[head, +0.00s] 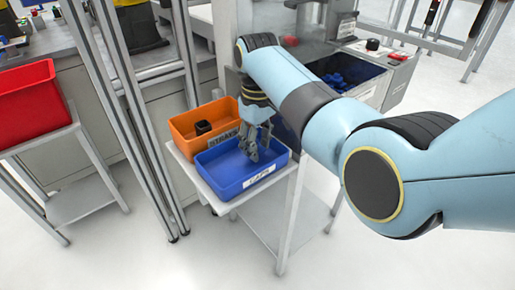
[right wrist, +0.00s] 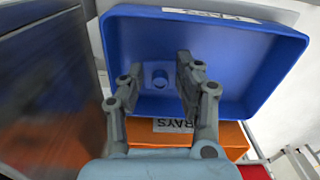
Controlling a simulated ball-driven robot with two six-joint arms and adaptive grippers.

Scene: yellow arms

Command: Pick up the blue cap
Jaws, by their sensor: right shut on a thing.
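My right gripper (head: 254,157) reaches down into a blue bin (head: 225,178) labelled with a white tag. In the right wrist view my right gripper (right wrist: 159,72) is shut on the cap, against the blue bin floor (right wrist: 215,65). I cannot tell whether the cap touches the floor. My left gripper is in no view.
An orange bin (head: 186,121) with a black piece (head: 203,127) stands directly behind the blue bin on a white stand (head: 222,207). Metal posts (head: 150,150) rise to the left. A red bin (head: 35,105) stands far left. A dark-blue container (head: 340,72) is behind my arm.

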